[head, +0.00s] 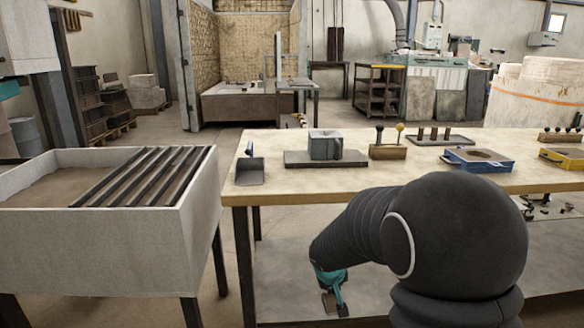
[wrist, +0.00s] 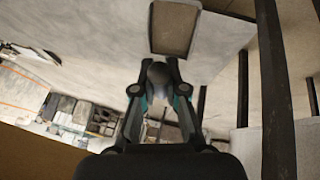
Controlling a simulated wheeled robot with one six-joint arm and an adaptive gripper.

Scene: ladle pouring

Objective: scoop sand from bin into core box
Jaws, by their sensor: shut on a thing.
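The bin (head: 90,245) is a pale open box at the left. Brown sand (head: 60,187) shows in its left part, and dark bars lie across its right part. A grey block (head: 324,147), apparently the core box, stands on a dark plate on the table; its inside is hidden. My gripper (head: 332,284) hangs low in front of the table, clear of the bin. In the wrist view my gripper (wrist: 157,75) is shut on a grey rounded handle. Beyond it is a dark-rimmed scoop (wrist: 175,28) with a flat brown inside, apparently sand.
The table (head: 275,190) carries a small blue-grey pan (head: 250,172) at its left end, a wooden block with knobs (head: 388,150), a blue box (head: 478,159) and a yellow box (head: 563,158). A gap separates bin and table. My arm covers part of the table's front edge.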

